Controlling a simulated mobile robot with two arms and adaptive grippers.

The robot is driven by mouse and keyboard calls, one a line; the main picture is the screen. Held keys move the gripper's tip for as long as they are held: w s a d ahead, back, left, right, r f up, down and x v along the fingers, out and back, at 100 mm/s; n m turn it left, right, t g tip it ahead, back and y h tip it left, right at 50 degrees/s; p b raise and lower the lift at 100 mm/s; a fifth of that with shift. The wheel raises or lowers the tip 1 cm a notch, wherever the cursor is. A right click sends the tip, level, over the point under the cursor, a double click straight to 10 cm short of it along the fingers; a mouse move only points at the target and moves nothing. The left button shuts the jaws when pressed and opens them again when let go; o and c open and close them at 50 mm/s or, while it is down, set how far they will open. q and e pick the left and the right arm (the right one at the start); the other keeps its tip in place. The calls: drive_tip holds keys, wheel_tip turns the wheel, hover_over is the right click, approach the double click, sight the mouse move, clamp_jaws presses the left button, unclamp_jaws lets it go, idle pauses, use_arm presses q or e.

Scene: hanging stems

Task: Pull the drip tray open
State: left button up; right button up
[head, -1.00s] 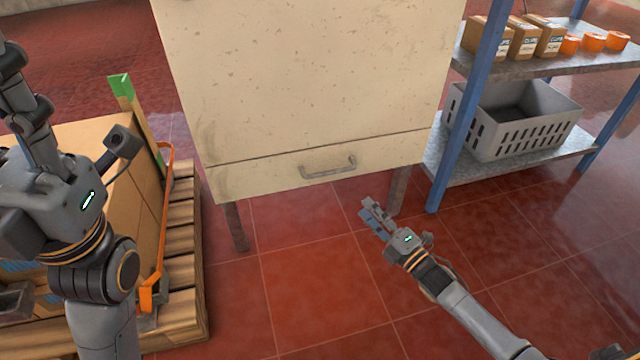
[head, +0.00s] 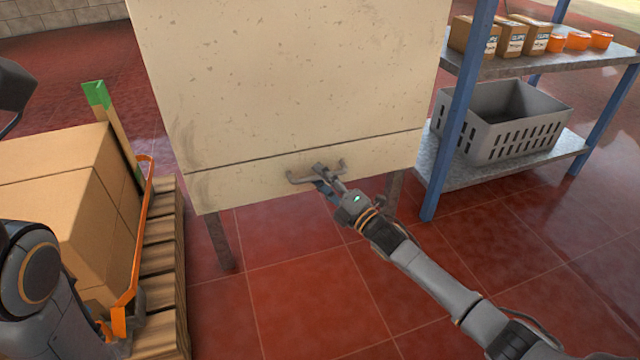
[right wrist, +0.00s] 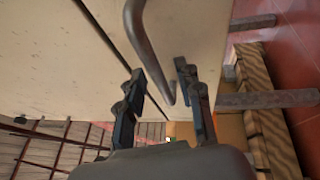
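The drip tray (head: 235,187) is the cream front panel at the bottom of the large cream cabinet (head: 290,80). A thin dark seam divides it from the panel above. Its bar handle (head: 300,180) is grey and worn. My right gripper (head: 323,176) is at the handle in the head view. In the right wrist view the fingers (right wrist: 160,85) are apart, with the lower part of the handle bar (right wrist: 150,55) between them. I see no clear contact. In the head view my left arm shows at the left edge, but its gripper is out of view.
A pallet (head: 165,270) with cardboard boxes (head: 60,180) and an orange strap stands at the left. A blue-legged shelf with a grey crate (head: 510,120) stands at the right. The red tiled floor before the cabinet is clear.

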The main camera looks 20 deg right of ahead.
drive_tip(key=shift+w+a, duration=0.2)
drive_tip(key=shift+w, duration=0.2)
drive_tip(key=shift+r, duration=0.1)
drive_tip(key=shift+c, duration=0.2)
clamp_jaws()
